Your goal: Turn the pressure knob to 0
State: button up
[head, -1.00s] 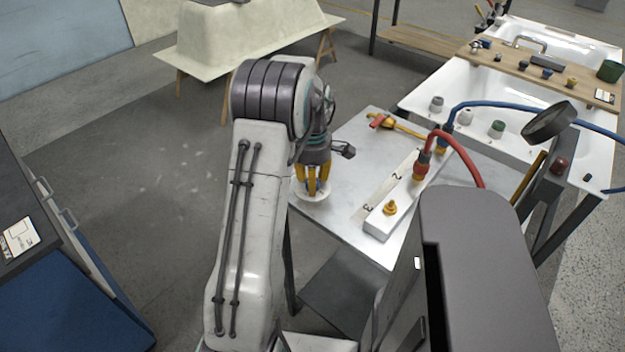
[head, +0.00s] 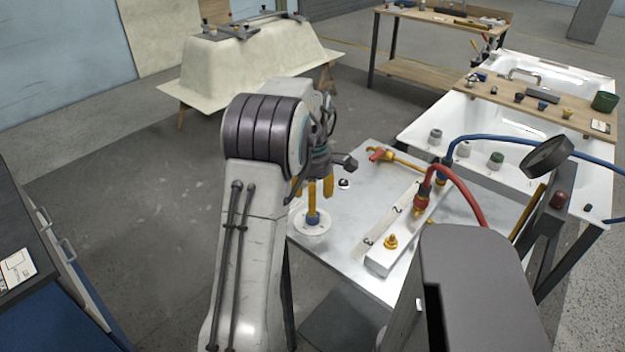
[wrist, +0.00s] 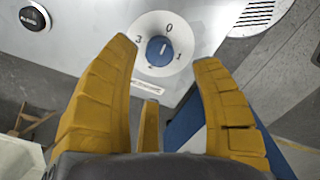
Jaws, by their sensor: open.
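The pressure knob (head: 313,217) is a small blue knob on a round white dial (head: 322,230) at the left edge of the metal tabletop. In the wrist view the blue knob (wrist: 160,50) sits mid-dial, with 0 above it, 1 to the right and 3 to the left. Its white line points up, roughly at the 0; the exact alignment is too small to tell. My gripper (head: 320,189) is open and empty above the knob. Its yellow fingers (wrist: 166,52) spread either side of the knob in the wrist view, apart from it.
A white manifold block (head: 395,245) with a yellow fitting and a red hose (head: 470,190) stands right of the dial. A red-handled yellow valve (head: 382,154) lies behind. A black button (head: 344,183) is near the dial. White tub shells (head: 500,130) stand at the right.

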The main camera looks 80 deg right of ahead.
notch_tip(320, 180, up, 6)
dwell(0.4)
jog(key=shift+r, duration=0.1)
dwell(0.7)
